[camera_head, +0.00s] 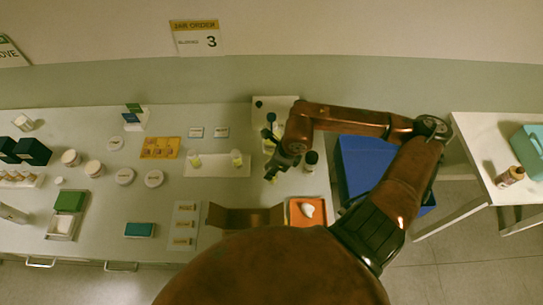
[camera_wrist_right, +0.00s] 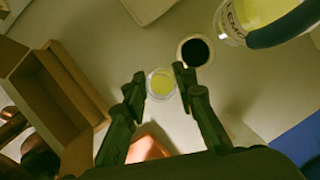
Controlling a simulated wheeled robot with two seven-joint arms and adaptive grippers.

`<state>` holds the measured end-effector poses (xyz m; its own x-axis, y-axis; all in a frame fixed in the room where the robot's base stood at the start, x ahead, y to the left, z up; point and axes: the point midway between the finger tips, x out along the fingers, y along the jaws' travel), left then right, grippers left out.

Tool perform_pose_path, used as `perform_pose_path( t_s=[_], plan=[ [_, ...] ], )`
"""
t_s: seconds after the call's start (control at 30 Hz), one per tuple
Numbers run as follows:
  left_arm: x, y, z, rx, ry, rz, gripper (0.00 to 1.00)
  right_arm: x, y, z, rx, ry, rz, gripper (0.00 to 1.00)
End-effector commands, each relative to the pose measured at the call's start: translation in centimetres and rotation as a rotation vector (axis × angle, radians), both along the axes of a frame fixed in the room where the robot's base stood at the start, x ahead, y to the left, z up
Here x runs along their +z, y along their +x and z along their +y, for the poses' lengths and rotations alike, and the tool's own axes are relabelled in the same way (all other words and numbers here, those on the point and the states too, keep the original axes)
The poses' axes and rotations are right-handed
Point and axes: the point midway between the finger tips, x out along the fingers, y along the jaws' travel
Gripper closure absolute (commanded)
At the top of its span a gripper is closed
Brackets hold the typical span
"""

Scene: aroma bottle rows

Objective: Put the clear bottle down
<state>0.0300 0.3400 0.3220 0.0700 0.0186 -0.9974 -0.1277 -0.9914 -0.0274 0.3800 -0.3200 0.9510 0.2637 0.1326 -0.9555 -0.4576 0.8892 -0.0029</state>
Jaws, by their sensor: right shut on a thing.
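The clear bottle (camera_wrist_right: 161,83) has yellowish contents and sits between the fingertips of my right gripper (camera_wrist_right: 160,80) in the wrist view. My right gripper is shut on it. In the head view this gripper (camera_head: 274,172) is over the table, right of the white tray (camera_head: 216,171), and mostly hides the bottle. I cannot tell whether the bottle's base touches the table. My left gripper is not in view.
Two small bottles (camera_head: 237,158) stand on the white tray. A dark-capped bottle (camera_head: 311,160) stands close right of my gripper. A brown open box (camera_head: 240,217) and an orange tray (camera_head: 308,211) lie nearer. A blue bin (camera_head: 366,165) is at the right.

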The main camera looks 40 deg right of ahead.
Motion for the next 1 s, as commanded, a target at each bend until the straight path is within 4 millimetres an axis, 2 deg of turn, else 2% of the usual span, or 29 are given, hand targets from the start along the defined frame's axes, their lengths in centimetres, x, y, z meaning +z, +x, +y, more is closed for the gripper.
perform_pose_path(
  t_s=[0.1, 0.33, 0.5, 0.63, 1.0],
  plan=[
    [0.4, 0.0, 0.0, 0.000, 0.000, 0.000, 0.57, 0.3, 1.4, -1.2, -0.002, 0.000, -0.002, 1.00],
    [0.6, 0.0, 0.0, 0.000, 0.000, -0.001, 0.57, 0.3, 2.9, -2.4, -0.001, 0.001, -0.001, 1.00],
    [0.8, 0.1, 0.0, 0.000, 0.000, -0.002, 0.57, 0.3, 5.0, -4.2, -0.003, 0.001, -0.002, 1.00],
    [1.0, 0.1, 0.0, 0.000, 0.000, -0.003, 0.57, -0.9, 4.8, -4.0, 0.003, 0.001, 0.001, 1.00],
    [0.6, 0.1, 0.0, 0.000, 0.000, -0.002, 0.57, -1.4, 4.8, -4.1, 0.003, -0.001, 0.000, 1.00]
  ],
)
